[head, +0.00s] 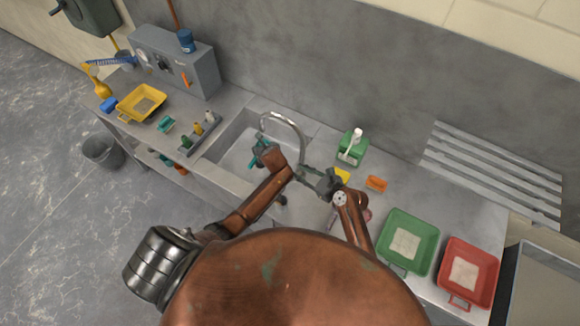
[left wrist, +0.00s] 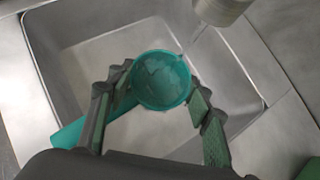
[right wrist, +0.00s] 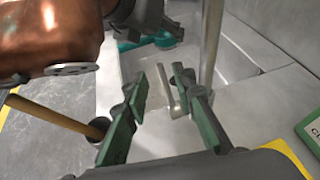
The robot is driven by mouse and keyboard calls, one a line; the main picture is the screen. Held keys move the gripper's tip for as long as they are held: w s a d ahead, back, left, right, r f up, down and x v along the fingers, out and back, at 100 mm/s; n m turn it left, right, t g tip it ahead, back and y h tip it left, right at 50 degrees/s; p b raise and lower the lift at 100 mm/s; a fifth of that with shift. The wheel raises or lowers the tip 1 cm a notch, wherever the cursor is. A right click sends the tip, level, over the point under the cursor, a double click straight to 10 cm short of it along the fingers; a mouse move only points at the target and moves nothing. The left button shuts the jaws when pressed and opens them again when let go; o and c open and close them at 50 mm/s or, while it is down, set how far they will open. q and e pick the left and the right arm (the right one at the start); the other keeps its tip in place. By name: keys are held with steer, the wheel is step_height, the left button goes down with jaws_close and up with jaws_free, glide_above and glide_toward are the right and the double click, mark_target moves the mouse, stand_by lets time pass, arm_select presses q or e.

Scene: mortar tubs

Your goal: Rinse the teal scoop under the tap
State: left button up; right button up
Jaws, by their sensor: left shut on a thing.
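The teal scoop (left wrist: 162,82) is in my left gripper (left wrist: 158,98), whose fingers close on both sides of it over the sink. Pale patches show inside its bowl; I cannot tell if they are residue or water. In the head view the left gripper (head: 264,152) is beneath the tap (head: 285,118). The tap's spout (left wrist: 220,8) is just beyond the scoop; a thin pale streak beside it may be water. My right gripper (right wrist: 165,82) is open near the tap's column (right wrist: 211,45), with a pale grey lever-like piece (right wrist: 177,100) between or beyond its fingertips.
The sink (head: 225,143) lies below the scoop. A yellow tub (head: 132,107) and a grey box (head: 196,72) stand left.

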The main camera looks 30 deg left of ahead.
steer(key=shift+x, duration=3.2)
jaws_close()
